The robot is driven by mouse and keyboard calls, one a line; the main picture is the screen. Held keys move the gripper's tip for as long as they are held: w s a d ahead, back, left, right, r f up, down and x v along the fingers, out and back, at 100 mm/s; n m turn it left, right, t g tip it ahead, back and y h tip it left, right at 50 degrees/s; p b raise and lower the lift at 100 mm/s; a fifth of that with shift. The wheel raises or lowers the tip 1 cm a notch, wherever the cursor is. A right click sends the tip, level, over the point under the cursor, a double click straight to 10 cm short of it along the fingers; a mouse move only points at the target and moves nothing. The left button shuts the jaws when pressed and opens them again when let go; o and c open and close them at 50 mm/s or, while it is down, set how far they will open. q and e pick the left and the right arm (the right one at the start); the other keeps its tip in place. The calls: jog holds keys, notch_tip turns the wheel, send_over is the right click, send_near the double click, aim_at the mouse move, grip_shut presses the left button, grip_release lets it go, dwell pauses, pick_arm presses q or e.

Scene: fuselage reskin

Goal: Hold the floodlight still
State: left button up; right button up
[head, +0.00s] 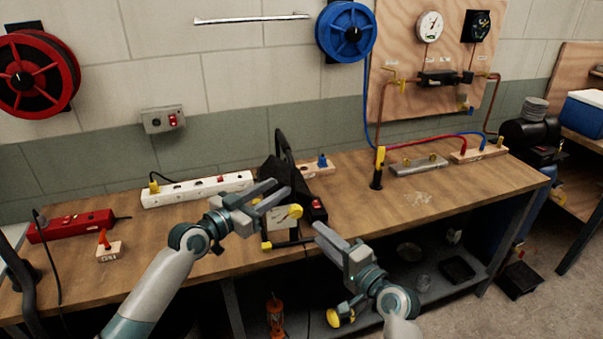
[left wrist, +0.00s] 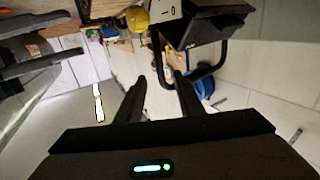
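The floodlight (head: 283,172) is a black lamp with an upright loop handle and a yellow knob, standing on the workbench near its front edge. My left gripper (head: 273,190) is at the lamp and overlaps part of it. In the left wrist view, the floodlight (left wrist: 207,24) is at the top, upside down in the picture. My left fingers (left wrist: 160,76) are apart, and its black tube frame passes close to or behind the right-hand finger; contact is unclear.
A white power strip (head: 197,189) and a red power strip (head: 72,226) lie on the left of the workbench (head: 456,190). A yellow-and-black tool (head: 378,168) stands right of the lamp. A pipe panel (head: 452,104) is behind. The right bench surface is mostly clear.

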pick_arm(q)
jog(key=x, duration=1.1)
jog(key=shift+w+d, duration=0.15)
grip_shut()
dwell(1.1)
pick_arm(e)
jog(key=o, duration=0.4)
jog(key=shift+f, duration=0.15)
